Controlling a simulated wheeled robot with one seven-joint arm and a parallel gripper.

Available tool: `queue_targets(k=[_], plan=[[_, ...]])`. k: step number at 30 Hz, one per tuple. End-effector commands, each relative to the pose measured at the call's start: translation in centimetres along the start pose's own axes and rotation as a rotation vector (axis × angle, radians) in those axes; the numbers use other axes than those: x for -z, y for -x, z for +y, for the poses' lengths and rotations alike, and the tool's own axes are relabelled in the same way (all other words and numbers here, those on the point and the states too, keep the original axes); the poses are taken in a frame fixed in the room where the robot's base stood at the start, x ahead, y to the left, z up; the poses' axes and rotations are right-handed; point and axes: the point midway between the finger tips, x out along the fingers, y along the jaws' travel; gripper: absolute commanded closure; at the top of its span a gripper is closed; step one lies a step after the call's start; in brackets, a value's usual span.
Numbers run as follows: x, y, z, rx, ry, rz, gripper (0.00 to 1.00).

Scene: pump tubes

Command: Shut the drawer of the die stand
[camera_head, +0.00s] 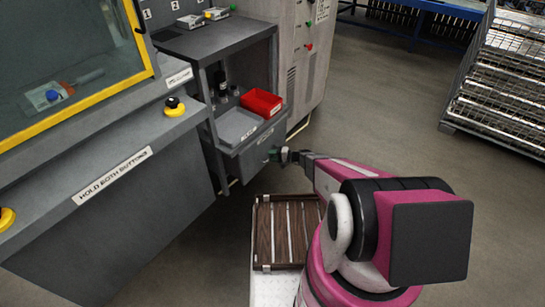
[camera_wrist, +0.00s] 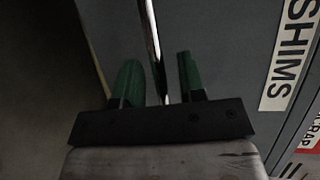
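The die stand (camera_head: 220,38) is the grey cabinet beside the press in the head view. Its drawer front (camera_head: 257,158) is below the open shelf. How far the drawer stands out is hard to tell. In the wrist view the grey drawer front (camera_wrist: 225,50) bears a SHIMS label (camera_wrist: 290,55). A shiny handle bar (camera_wrist: 152,35) runs between the two green fingers of my gripper (camera_wrist: 158,75). The fingers are apart, with a gap on each side of the bar. In the head view my gripper (camera_head: 285,156) is at the drawer front.
A grey tray (camera_head: 232,131) and a red bin (camera_head: 262,103) sit on the stand's shelf. The press (camera_head: 110,185) is at the left, a control cabinet (camera_head: 300,75) behind. A slatted wooden rack (camera_head: 265,233) is below my arm. Open floor (camera_head: 390,110) lies to the right.

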Motion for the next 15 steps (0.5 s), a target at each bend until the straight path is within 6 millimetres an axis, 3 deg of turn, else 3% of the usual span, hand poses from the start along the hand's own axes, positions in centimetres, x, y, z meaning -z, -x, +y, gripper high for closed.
queue_targets(k=[7, 8, 11, 15], plan=[[0.01, -0.08, -0.01, 0.000, 0.000, 0.000, 0.63], [0.01, -0.07, -0.01, 0.000, 0.000, 0.000, 0.66], [0.01, -0.06, -0.01, 0.000, 0.000, 0.000, 0.99], [0.02, -0.06, 0.00, 0.000, 0.000, 0.000, 1.00]])
